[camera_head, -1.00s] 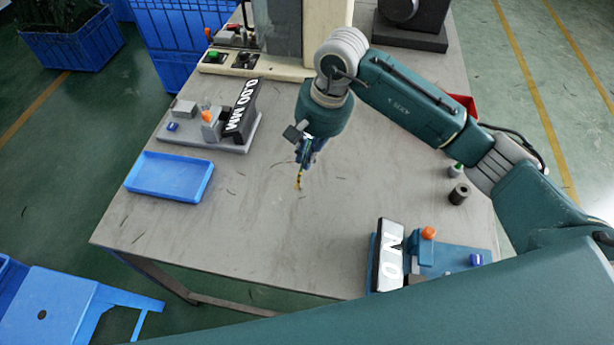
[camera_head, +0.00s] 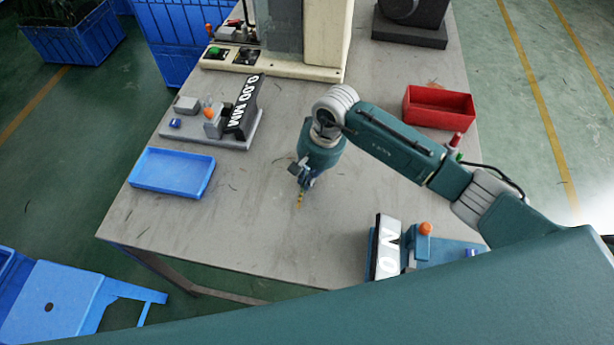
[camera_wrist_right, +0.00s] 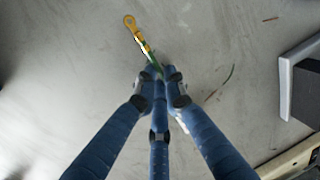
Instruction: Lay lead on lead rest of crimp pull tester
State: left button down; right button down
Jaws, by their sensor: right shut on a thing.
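My right gripper (camera_head: 306,183) is over the bare middle of the table, shut on the lead. The lead (camera_head: 299,199) points down from the fingertips in the head view. In the right wrist view the lead (camera_wrist_right: 140,38) shows a yellow ring terminal and a green and yellow wire, pinched between the blue fingers (camera_wrist_right: 162,80). The crimp pull tester (camera_head: 427,255) is probably the blue device with the "N 0" display and orange knob at the front right, apart from the gripper. My forearm hides part of it, and I cannot make out its lead rest. My left gripper does not show.
A grey gauge (camera_head: 238,137) with a "0.00 MM" display stands at the left, with an empty blue tray (camera_head: 172,173) in front. A red bin (camera_head: 438,106) is at the right. A large machine (camera_head: 290,69) stands at the back. The table middle is clear.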

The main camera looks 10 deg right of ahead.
jog(key=shift+f, duration=0.1)
jog(key=c, duration=1.8)
grip_release()
jog(key=shift+c, duration=0.2)
